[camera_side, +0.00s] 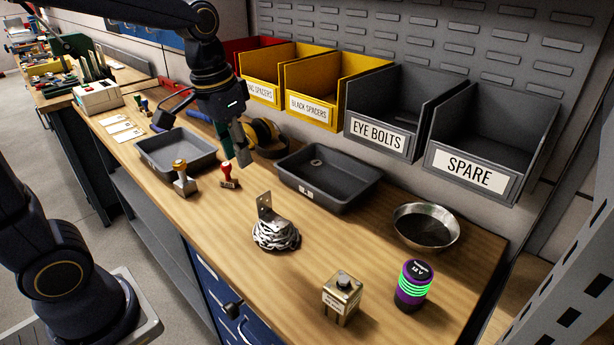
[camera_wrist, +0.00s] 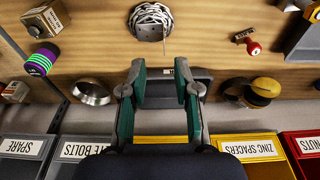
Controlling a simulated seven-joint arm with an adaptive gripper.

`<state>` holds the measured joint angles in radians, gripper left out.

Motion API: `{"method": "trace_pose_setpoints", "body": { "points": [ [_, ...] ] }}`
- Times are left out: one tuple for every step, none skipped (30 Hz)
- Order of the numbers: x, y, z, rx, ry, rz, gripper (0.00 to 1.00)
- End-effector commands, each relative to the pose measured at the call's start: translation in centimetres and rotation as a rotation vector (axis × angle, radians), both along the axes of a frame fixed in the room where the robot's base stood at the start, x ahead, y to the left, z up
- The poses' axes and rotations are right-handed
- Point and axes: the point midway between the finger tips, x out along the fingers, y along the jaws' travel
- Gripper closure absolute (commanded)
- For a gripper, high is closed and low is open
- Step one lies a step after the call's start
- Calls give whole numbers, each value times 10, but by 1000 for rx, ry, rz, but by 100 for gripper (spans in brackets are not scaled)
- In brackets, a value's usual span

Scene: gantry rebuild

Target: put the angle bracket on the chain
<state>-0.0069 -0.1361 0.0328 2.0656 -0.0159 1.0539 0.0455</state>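The angle bracket (camera_side: 265,206), a grey metal plate with holes, stands upright on the pale coiled chain (camera_side: 276,238) in the side view. It appears to rest on the heap, towards its left side. In the wrist view the chain (camera_wrist: 158,12) is at the top, with the bracket (camera_wrist: 150,33) against it. My gripper (camera_side: 241,158) is above the bench, up and to the left of the bracket in the side view, apart from it. The wrist view shows the gripper (camera_wrist: 160,75) with its green-padded fingers spread and nothing between them.
Two dark trays (camera_side: 151,157) (camera_side: 345,203) lie on the bench, with a red-handled stamp (camera_side: 228,176) between them. A metal bowl (camera_side: 453,222), purple-green cylinder (camera_side: 413,285) and brass-coloured box (camera_side: 340,300) stand right. Labelled bins (camera_side: 470,172) line the back. Bench around the chain is clear.

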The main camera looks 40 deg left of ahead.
Motion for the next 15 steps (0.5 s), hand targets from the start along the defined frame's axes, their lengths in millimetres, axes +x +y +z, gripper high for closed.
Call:
{"method": "trace_pose_setpoints", "body": {
  "points": [
    [-21, -2, 9, 1, -59, -1, 69],
    [-31, -3, 12, 2, -90, -2, 69],
    [-45, -5, 14, 3, -131, -1, 69],
    [-55, -6, 15, 4, -160, 0, 69],
    [-63, -7, 15, 6, -187, -1, 69],
    [-74, -7, 15, 7, -221, 0, 69],
    [-81, -8, 14, 8, -244, -1, 69],
    [-86, -8, 13, 9, -264, 0, 69],
    [-93, -9, 12, 10, -286, 0, 69],
    [-97, -9, 10, 11, -299, 0, 69],
    [-100, -9, 10, 11, -311, 0, 69],
    [-103, -9, 8, 12, -323, 1, 69],
    [-104, -9, 8, 12, -329, 2, 69],
    [-105, -9, 7, 12, -332, 2, 69],
    [-106, -9, 7, 12, -334, 2, 69]
  ]
}}
